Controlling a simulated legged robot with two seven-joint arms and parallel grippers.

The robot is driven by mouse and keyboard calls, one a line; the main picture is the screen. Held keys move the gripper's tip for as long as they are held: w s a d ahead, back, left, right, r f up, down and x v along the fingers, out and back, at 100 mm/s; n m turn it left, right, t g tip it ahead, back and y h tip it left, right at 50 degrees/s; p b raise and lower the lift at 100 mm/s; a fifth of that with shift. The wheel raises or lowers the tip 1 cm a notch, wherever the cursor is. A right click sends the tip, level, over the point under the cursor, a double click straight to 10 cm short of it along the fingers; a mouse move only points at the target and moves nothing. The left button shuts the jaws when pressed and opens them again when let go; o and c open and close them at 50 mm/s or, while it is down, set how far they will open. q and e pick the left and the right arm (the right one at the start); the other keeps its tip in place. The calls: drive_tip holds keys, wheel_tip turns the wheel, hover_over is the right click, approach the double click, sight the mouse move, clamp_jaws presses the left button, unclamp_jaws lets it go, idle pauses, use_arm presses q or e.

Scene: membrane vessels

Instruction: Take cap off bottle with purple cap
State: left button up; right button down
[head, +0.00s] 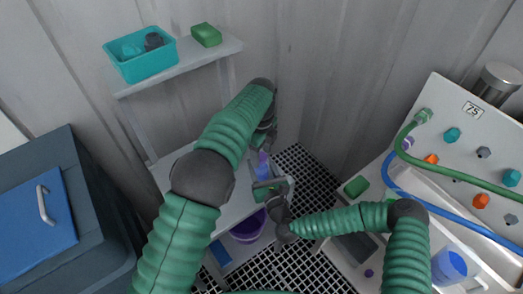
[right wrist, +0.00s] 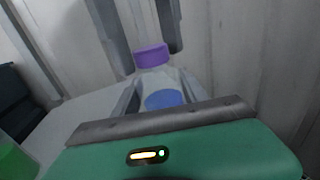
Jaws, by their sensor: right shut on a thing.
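The bottle (right wrist: 163,98) stands upright, pale and translucent, with a blue patch on its front. Its purple cap (right wrist: 150,56) is on top. In the head view the cap shows as a small purple spot (head: 262,158) above the shelf. My right gripper (head: 274,188) is shut on the bottle's body, its fingers on both sides below the cap. My left gripper (right wrist: 140,40) comes down from above, its two grey fingers apart on either side of the cap; I cannot tell whether they touch it. In the head view its fingertips are partly hidden.
A white shelf (head: 232,213) lies under the bottle, with a purple bowl (head: 248,229) below. An upper shelf (head: 185,66) holds a teal bin (head: 145,64) and a green block (head: 206,35). A panel with hoses (head: 455,145) stands right, a blue-lidded box (head: 40,225) left.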

use_arm(q)
clamp_jaws()
drive_tip(key=n, duration=0.3)
drive_tip(key=shift+r, duration=0.1)
use_arm(e)
drive_tip(key=shift+s, duration=0.1)
use_arm(q)
drive_tip(key=n, duration=0.5)
drive_tip(key=shift+w+n, duration=0.1)
drive_tip(key=shift+n, duration=0.2)
drive_tip(key=n, duration=0.9)
use_arm(e)
drive_tip(key=shift+a, duration=0.1)
use_arm(q)
drive_tip(key=n, duration=0.3)
drive_tip(key=shift+n, duration=0.3)
drive_tip(key=n, duration=1.5)
drive_tip(key=shift+d+r, duration=0.1)
use_arm(e)
drive_tip(key=shift+f, duration=0.1)
use_arm(q)
drive_tip(key=shift+r, duration=0.15)
